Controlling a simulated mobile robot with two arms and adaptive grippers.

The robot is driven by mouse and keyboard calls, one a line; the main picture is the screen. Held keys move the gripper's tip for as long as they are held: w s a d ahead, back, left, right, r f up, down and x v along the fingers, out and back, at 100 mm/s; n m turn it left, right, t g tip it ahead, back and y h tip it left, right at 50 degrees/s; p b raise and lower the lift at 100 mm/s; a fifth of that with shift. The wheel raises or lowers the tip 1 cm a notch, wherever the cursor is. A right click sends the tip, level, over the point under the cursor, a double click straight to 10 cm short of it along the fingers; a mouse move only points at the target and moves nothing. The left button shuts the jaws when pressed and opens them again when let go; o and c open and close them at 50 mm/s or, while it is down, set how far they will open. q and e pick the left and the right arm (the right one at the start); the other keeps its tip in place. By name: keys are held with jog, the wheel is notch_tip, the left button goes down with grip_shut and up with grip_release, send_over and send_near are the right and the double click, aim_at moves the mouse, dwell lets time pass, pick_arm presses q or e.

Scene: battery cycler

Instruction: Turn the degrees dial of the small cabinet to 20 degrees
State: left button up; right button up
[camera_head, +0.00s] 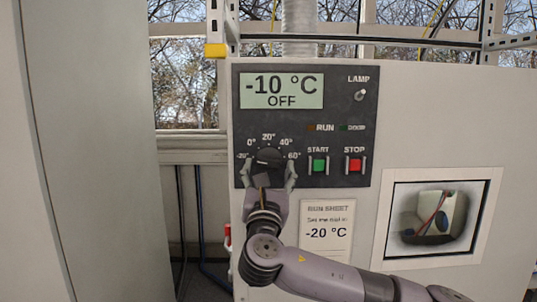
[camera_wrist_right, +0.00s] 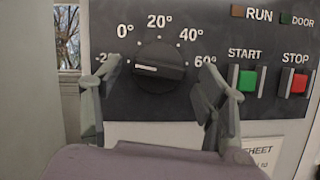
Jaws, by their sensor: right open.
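The degrees dial (camera_head: 268,157) is a black round knob on the dark control panel (camera_head: 335,110) of the small cabinet. In the right wrist view the dial (camera_wrist_right: 160,66) has a white pointer mark on its left side, aimed between -20° and 0°. The display (camera_head: 281,88) reads -10 °C and OFF. My right gripper (camera_head: 269,172) is open in front of the dial. In the wrist view its fingers stand either side of the knob, with gaps visible. My left gripper is not in view.
The green START button (camera_head: 319,165) and red STOP button (camera_head: 354,165) sit right of the dial. A lamp switch (camera_head: 360,95) is above. A run sheet (camera_head: 327,230) below reads -20 °C. A tall grey cabinet (camera_head: 95,150) stands at left.

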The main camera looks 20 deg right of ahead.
jog(key=shift+x, duration=1)
jog(key=c, duration=1.1)
